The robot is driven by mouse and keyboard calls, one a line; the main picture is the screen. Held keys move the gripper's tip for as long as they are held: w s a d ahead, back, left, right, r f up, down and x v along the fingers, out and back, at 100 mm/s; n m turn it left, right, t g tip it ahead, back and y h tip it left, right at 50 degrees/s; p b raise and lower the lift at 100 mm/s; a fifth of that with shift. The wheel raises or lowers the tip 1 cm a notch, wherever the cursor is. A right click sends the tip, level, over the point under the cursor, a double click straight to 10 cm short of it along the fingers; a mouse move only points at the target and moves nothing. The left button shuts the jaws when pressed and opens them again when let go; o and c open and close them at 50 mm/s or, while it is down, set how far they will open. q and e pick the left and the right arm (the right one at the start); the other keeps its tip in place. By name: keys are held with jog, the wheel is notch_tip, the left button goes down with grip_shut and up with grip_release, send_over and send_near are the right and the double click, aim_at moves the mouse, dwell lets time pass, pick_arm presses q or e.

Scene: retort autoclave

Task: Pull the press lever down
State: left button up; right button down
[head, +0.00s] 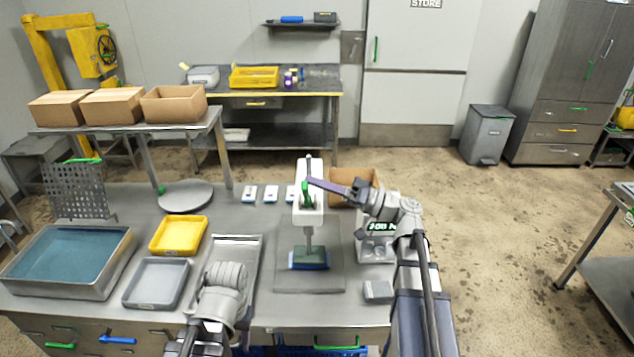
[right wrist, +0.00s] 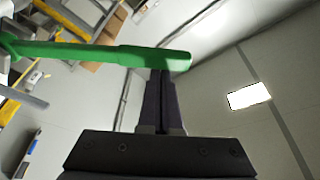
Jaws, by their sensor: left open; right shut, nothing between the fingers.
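The press (head: 309,208) stands upright on the bench with a white head and a grey column above a dark base plate. Its green lever (head: 305,196) shows at the head, beside my right gripper's tips. In the right wrist view the green lever (right wrist: 120,55) crosses in front of the fingertips and hides their ends. My right gripper (head: 314,182) is shut and empty; its fingers (right wrist: 161,85) lie against or just behind the lever, and contact cannot be told. My left arm is low at the front, and its gripper fingers are not visible.
A dark green-blue block (head: 309,260) sits under the press. A cardboard box (head: 354,187) is behind my right gripper, and a scale-like device (head: 376,248) stands to the right. Yellow (head: 179,235) and grey (head: 157,283) trays lie to the left.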

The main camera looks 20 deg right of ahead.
jog(key=s+a+f+n+g+y+b, duration=0.1)
jog(key=s+f+n+b, duration=0.4)
jog(key=f+b, duration=0.4)
jog(key=shift+s+a+y, duration=0.3)
jog(key=shift+a, duration=0.1)
jog(key=shift+s+f, duration=0.15)
jog(key=shift+f, duration=0.05)
jog(key=shift+r, duration=0.1)
notch_tip(320, 180, up, 4)
jog(key=w+p, duration=0.1)
jog(key=p, duration=0.3)
jog(key=w+b+v, duration=0.1)
jog(key=b+v, duration=0.2)
jog(key=v, duration=0.7)
jog(key=shift+d, duration=0.4)
jog(key=shift+w, duration=0.1)
